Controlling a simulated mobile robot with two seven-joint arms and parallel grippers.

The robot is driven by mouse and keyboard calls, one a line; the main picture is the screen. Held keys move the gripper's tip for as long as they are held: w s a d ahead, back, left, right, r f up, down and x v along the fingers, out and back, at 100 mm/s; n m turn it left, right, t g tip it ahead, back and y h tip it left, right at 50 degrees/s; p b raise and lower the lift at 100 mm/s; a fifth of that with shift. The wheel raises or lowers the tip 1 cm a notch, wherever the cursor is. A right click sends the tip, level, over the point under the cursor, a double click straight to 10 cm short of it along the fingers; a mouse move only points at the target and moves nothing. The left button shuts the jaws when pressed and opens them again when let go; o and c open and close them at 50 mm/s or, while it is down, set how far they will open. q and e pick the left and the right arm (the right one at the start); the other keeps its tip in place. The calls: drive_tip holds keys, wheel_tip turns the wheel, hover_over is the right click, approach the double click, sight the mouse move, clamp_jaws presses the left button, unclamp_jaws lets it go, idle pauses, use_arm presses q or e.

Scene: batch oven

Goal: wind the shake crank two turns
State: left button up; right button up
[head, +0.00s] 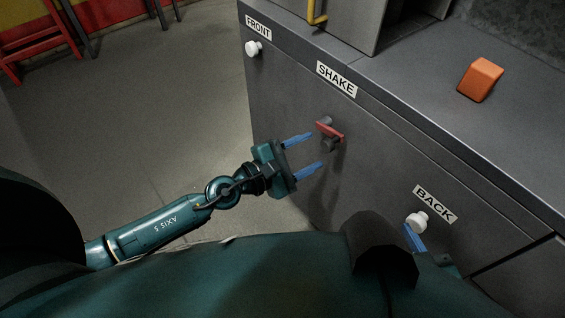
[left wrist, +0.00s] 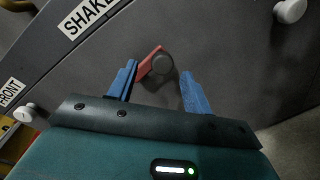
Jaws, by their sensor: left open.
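The shake crank (head: 329,132) is a red bar with dark grey round parts, on the grey front panel under the SHAKE label (head: 337,79). In the left wrist view the crank's red bar (left wrist: 147,63) slants down left from a round grey end (left wrist: 162,64). My left gripper (head: 313,151) is open and empty, its blue fingers pointing at the crank. In the left wrist view the crank shows between and just beyond the fingertips (left wrist: 158,72); I see no clear contact.
White knobs sit by the FRONT label (head: 252,48) and by the BACK label (head: 417,222). An orange block (head: 481,79) lies on the counter top (head: 420,82). A yellow handle (head: 316,14) is at the top. The floor (head: 150,120) left of the panel is clear.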

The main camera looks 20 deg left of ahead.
use_arm(q)
drive_tip(key=b+v, duration=0.2)
drive_tip(key=v, duration=0.5)
use_arm(e)
drive_tip(key=shift+w+a+f+n+t+y, duration=0.3)
drive_tip(key=shift+w+f+n+t, duration=0.1)
drive_tip(key=shift+w+t, duration=0.2)
use_arm(q)
drive_tip(key=shift+s, duration=0.1)
